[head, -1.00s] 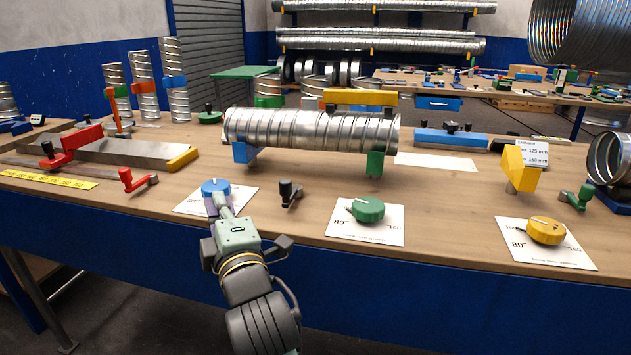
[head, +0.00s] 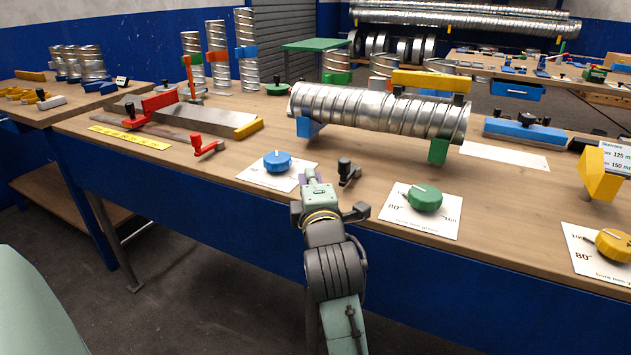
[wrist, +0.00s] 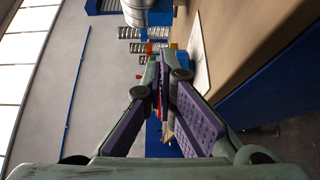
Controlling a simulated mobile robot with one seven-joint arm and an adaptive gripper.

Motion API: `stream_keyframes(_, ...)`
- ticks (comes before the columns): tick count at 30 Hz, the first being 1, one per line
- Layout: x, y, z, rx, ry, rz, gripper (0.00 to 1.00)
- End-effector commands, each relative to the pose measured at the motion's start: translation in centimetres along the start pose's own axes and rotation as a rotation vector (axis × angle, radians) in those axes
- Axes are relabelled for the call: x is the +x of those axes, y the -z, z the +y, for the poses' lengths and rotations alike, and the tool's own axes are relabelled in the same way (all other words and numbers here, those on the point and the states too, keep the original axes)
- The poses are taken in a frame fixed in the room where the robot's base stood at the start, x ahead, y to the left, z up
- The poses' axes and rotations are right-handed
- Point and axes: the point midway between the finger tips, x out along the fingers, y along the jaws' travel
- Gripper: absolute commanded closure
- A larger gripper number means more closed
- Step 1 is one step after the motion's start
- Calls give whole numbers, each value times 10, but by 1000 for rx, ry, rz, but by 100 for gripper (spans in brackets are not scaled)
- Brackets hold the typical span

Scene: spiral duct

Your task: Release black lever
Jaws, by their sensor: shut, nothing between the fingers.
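The black lever (head: 348,172) stands on the front part of the bench top, between the blue knob (head: 278,162) and the green knob (head: 425,197). My gripper (head: 310,176) is shut and empty. In the head view it is just left of the black lever and right of the blue knob, and it appears apart from both. In the wrist view the purple-padded fingers of my gripper (wrist: 163,95) meet at their tips. I cannot make out the black lever in the wrist view.
A spiral duct (head: 380,112) lies on blue and green supports behind the lever. A red lever (head: 208,147) is to the left. A yellow knob (head: 612,244) and a yellow block (head: 598,175) are to the right. The bench's blue front edge (head: 240,215) is near my arm.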

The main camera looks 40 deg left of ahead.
Motion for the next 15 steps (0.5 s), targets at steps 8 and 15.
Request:
stream_keyframes(8, 56, -3, 3, 1, 2, -2, 100)
stream_keyframes(15, 43, -33, 1, 1, 0, -2, 100)
